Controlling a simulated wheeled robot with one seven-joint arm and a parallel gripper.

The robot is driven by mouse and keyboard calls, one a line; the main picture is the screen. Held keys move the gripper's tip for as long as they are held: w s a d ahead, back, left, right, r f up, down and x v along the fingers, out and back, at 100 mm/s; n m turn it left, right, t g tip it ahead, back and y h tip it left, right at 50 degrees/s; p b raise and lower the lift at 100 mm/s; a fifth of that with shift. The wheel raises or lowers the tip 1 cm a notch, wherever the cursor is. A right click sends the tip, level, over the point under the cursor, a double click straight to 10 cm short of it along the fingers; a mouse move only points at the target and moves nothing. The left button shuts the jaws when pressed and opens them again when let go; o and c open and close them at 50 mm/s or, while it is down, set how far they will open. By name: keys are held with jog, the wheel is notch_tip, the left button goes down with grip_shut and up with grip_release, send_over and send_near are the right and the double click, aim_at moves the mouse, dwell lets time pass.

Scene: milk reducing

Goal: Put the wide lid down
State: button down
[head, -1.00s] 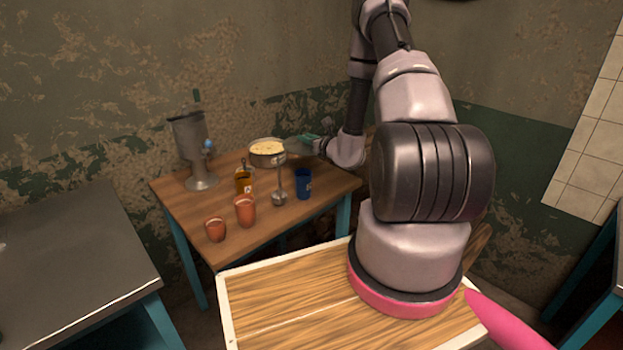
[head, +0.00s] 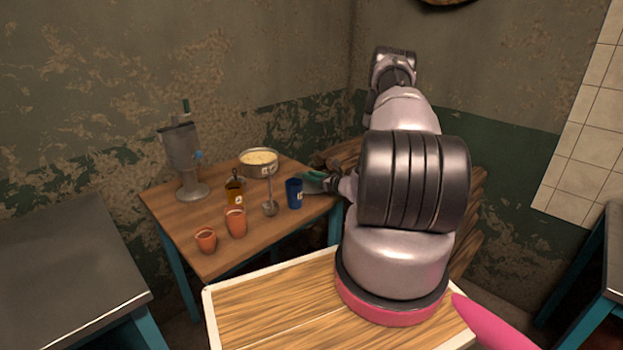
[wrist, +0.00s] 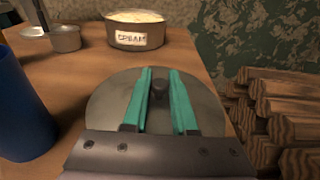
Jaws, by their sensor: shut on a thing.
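The wide lid (wrist: 108,103) is a grey round disc with a dark knob. My gripper (wrist: 160,72) has teal fingers, which are shut on the knob. In the head view my gripper (head: 314,179) is at the right end of the wooden table, just right of the blue cup (head: 294,194). The lid lies flat and level near the table's right edge; I cannot tell whether it touches the tabletop. The open pot labelled CREAM (wrist: 136,32) stands beyond the lid, full of something pale; it also shows in the head view (head: 259,163).
The blue cup (wrist: 22,115) is close left of the lid. A ladle (head: 270,207), an amber bottle (head: 235,190), two orange cups (head: 236,222) and a metal machine (head: 184,160) stand on the table (head: 185,225). Stacked logs (wrist: 285,115) lie beyond its right edge.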

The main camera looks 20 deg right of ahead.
jog(key=shift+f, duration=0.3)
jog(key=shift+f, duration=0.2)
jog(key=c, duration=0.7)
grip_release()
jog(key=shift+r, duration=0.1)
